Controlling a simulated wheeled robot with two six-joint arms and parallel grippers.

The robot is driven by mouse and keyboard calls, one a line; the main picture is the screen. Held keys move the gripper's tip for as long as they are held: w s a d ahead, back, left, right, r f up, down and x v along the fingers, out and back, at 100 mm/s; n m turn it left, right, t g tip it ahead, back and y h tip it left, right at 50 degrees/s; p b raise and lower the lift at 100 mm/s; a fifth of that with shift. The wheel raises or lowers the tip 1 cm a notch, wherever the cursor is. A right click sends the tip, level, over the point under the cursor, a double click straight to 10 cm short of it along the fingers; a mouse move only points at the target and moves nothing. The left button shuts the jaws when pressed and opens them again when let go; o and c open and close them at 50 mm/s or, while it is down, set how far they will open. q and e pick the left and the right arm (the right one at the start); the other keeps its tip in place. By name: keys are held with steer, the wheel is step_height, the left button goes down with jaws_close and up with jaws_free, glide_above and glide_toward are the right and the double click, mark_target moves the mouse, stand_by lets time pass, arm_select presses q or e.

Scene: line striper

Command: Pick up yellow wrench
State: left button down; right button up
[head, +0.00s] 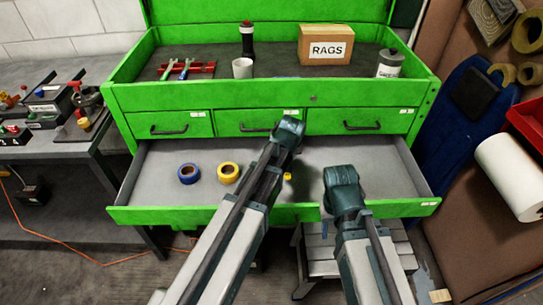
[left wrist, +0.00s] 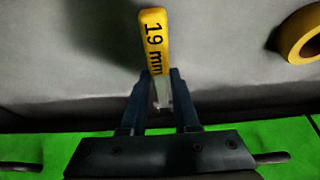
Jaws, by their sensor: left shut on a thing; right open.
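The yellow wrench (left wrist: 153,40) shows in the left wrist view, its yellow handle marked "19 mm" pointing away from the jaws. My left gripper (left wrist: 161,92) is shut on it, with a grey metal part of the wrench between the fingers. In the head view only a small yellow bit of the wrench (head: 287,176) shows beside my left arm, over the open drawer (head: 150,160). I cannot tell whether it touches the drawer floor. My right gripper (head: 328,212) is over the drawer's front edge, open, its fingers mostly hidden.
A blue tape roll (head: 188,173) and a yellow tape roll (head: 228,172) lie in the drawer, left of my left arm. The green chest top (head: 215,95) holds a rags box (head: 326,45), a white cup (head: 242,68) and a red rack (head: 200,70). The drawer's left end is clear.

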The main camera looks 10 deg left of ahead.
arm_select(q)
steer(key=d, duration=1.1)
steer(key=shift+d, duration=0.25)
